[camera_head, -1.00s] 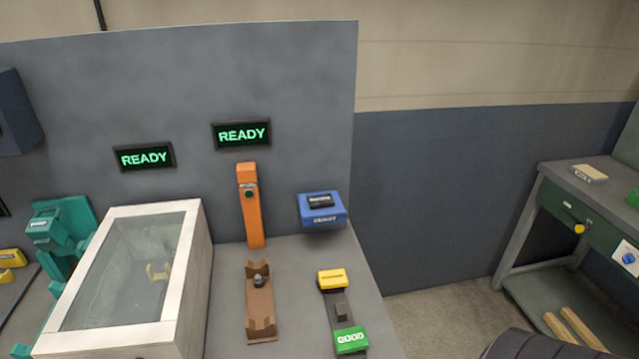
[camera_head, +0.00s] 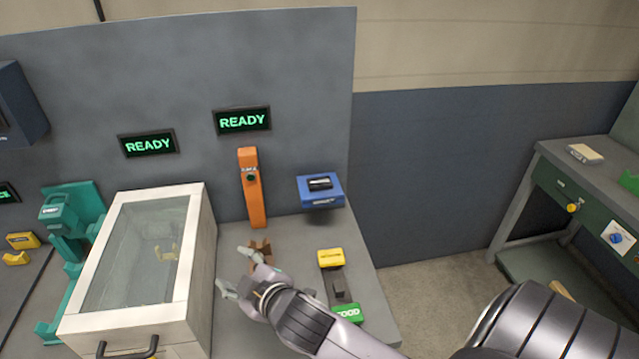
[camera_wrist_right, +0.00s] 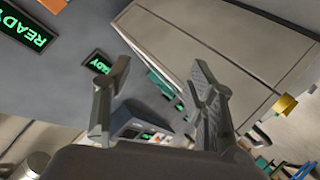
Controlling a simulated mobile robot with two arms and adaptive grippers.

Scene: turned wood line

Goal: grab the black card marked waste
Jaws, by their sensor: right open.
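No card with a readable WASTE mark shows. A small black piece (camera_head: 320,184) with a pale line sits on the blue box (camera_head: 320,202) at the back right of the bench; I cannot tell if it is the card. A dark rack (camera_head: 335,277) holds a yellow card (camera_head: 331,257) and a green card marked GOOD (camera_head: 347,313), partly behind my right arm. My right gripper (camera_head: 236,270) is open and empty, over the bench left of the rack, partly covering the brown cradle. Its open fingers also show in the right wrist view (camera_wrist_right: 160,88). My left gripper is out of view.
A white-framed glass-topped box (camera_head: 200,262) stands close left of my right gripper. An orange post (camera_head: 252,190) stands behind the brown cradle (camera_head: 261,250). A grey panel with two READY signs backs the bench. Another bench (camera_head: 590,180) stands at the right.

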